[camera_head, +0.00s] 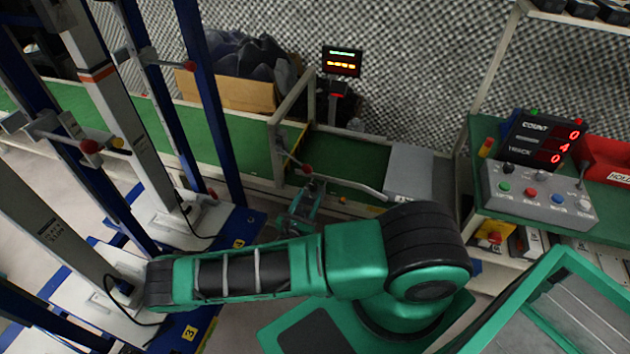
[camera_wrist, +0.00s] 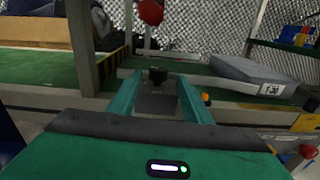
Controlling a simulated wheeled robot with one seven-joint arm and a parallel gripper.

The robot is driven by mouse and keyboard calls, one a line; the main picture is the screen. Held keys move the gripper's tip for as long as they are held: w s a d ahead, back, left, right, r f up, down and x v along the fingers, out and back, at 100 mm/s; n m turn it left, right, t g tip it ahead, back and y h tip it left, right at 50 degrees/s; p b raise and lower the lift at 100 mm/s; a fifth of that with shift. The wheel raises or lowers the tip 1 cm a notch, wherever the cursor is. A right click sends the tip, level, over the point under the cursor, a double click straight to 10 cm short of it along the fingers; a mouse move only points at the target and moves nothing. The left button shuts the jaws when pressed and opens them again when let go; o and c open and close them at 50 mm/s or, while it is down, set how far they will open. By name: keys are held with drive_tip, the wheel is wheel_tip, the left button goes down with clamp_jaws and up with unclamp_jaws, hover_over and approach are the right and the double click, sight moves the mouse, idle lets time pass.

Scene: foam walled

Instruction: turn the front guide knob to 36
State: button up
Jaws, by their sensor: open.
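A small dark knob (camera_wrist: 157,75) shows between my fingertips in the wrist view, at the near edge of the green conveyor; I cannot tell whether the fingers touch it. A red ball knob (camera_wrist: 151,12) stands beyond and above it, and also shows in the head view (camera_head: 307,169). I cannot tell for certain which is the front guide knob, and no 36 is readable. My gripper (camera_wrist: 160,77) is open, its two green fingers apart. In the head view my gripper (camera_head: 308,194) is by the conveyor's near rail, partly hidden by my arm.
A grey box (camera_head: 410,172) sits on the green conveyor at right. A post display (camera_head: 342,61) shows small, unreadable orange digits. A control box (camera_head: 540,194) with several buttons stands on the right bench. Blue and grey uprights (camera_head: 210,110) crowd the left. An orange knob (camera_wrist: 206,99) is right of my fingers.

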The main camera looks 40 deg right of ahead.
sight(315, 183)
drive_tip(key=shift+w+d+f+n+t, duration=0.1)
drive_tip(key=shift+w+f+n+t, duration=0.1)
drive_tip(key=shift+f+n+t, duration=0.1)
drive_tip(key=x, duration=1)
drive_tip(key=shift+w+d+f, duration=0.1)
drive_tip(key=shift+d, duration=0.05)
drive_tip(key=c, duration=1.1)
drive_tip(key=shift+o, duration=0.2)
